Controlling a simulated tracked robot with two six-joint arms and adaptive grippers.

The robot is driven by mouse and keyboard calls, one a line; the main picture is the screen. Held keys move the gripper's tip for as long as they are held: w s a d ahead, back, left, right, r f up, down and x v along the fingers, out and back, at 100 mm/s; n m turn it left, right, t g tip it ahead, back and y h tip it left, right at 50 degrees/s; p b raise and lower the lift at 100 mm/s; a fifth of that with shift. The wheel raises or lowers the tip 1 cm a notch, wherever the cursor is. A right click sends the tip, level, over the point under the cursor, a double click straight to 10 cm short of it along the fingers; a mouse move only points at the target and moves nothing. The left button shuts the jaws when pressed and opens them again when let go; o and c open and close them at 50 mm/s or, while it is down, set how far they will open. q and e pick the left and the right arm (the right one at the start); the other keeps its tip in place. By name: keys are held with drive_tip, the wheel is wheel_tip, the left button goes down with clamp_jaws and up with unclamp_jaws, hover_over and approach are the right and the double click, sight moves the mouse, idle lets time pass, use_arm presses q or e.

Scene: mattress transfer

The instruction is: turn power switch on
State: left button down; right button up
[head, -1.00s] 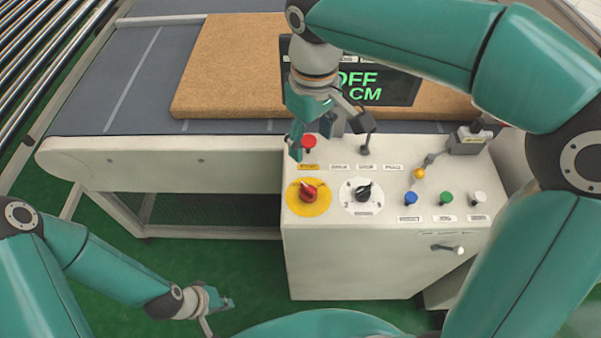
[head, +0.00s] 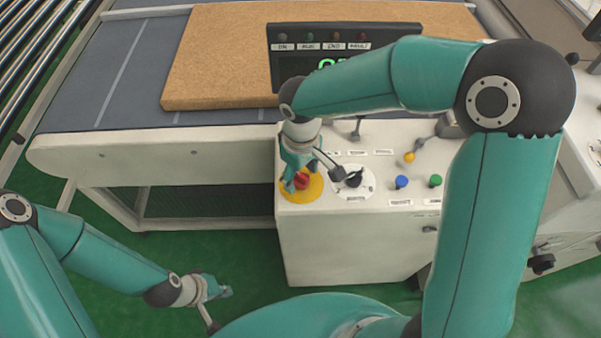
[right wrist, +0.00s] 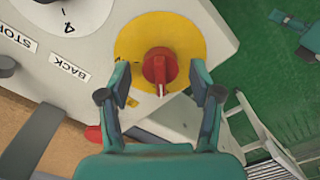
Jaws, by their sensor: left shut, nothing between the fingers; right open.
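The red rotary switch (head: 302,181) sits on a yellow disc (head: 316,190) at the left of the control panel top. My right gripper (head: 300,172) is right at the switch in the head view and partly covers it. In the right wrist view the red knob (right wrist: 160,67) lies on the yellow disc (right wrist: 190,38), between the two spread fingertips of my right gripper (right wrist: 160,82). Contact with the knob cannot be made out. My left gripper (head: 222,291) is shut and empty, low over the green floor, away from the panel.
A black selector knob (head: 354,179) on a white dial is just right of the red switch. Blue (head: 401,182) and green (head: 435,181) buttons and an orange-tipped lever (head: 409,157) are further right. The display (head: 290,65) stands behind, partly hidden by my right arm. A brown mattress (head: 215,60) lies on the conveyor.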

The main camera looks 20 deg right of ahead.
drive_tip(key=shift+f, duration=0.35)
drive_tip(key=c, duration=1.1)
drive_tip(key=shift+c, duration=0.2)
